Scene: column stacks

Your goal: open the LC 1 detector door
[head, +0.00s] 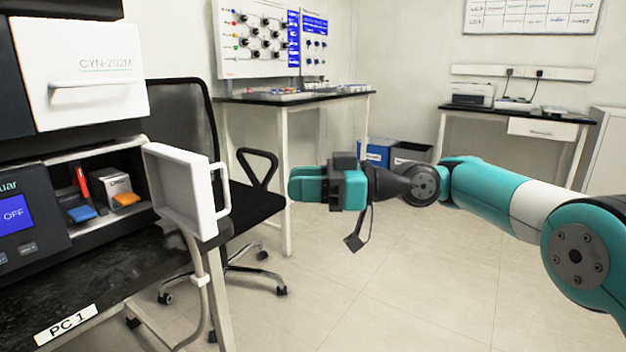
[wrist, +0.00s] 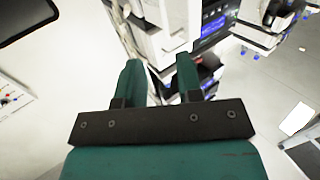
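A white door with a bar handle (head: 185,190) stands swung out from the dark instrument stack at the left of the head view. Behind it is an open bay (head: 105,165) holding blue and orange pieces. I can read no LC 1 label. My gripper (head: 292,184) is to the right of the door and apart from it, with its fingers pointing left. In the wrist view, my gripper (wrist: 158,64) shows two teal fingers spread with nothing between them. White and dark instrument parts (wrist: 165,18) show beyond the fingertips.
A white panel marked CYN-202M (head: 80,70) is above the bay, closed. A unit with a blue screen (head: 20,218) stands left of the bay. The bench edge bears a PC 1 label (head: 66,323). A black chair (head: 250,215) stands behind the door. The floor at centre is clear.

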